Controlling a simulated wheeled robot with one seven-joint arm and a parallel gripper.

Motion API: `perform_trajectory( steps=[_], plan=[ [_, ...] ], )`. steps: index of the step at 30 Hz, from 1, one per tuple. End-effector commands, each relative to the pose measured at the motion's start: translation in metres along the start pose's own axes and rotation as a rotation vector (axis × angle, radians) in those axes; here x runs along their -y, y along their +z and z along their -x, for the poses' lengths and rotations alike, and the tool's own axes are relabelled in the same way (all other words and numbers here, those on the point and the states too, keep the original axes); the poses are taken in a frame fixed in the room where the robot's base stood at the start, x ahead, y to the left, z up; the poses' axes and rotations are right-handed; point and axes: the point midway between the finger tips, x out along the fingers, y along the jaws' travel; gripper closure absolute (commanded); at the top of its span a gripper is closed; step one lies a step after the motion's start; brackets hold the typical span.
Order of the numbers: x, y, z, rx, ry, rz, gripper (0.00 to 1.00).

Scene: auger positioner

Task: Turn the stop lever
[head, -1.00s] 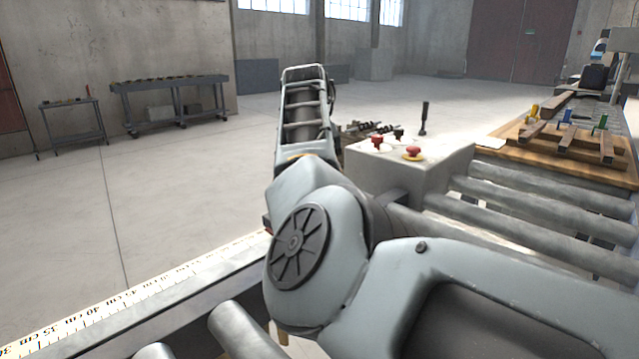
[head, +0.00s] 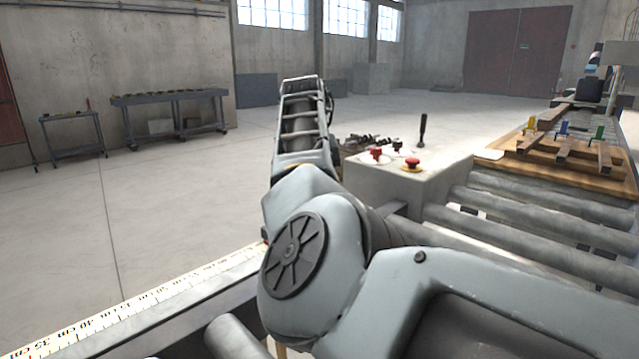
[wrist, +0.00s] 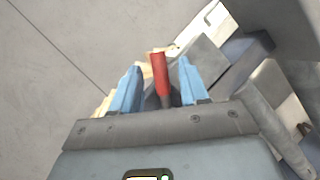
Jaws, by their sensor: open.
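The stop lever shows in the wrist view as a red handle (wrist: 160,76) with a darker lower end. It stands upright between the two blue fingers of my gripper (wrist: 160,67). My gripper is open, with a finger on either side of the handle and a visible gap to each. In the head view my arm hides the gripper and the lever. A measuring scale (head: 150,293) runs along the rail at the lower left of the head view.
A grey control box (head: 400,185) with red buttons and a black stick stands just right of my arm. Steel rollers (head: 535,205) lie beyond it. A wooden board (head: 540,169) carries bars and coloured clamps at the right. The floor at left is open.

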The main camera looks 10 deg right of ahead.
Motion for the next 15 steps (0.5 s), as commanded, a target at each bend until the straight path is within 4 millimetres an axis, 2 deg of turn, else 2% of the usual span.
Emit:
perform_trajectory(
  steps=[7,15],
  plan=[
    [0.0,0.0,0.008,0.001,-0.001,0.0,0.56],
    [-0.001,0.0,0.05,0.003,0.0,0.0,0.56]
  ],
)
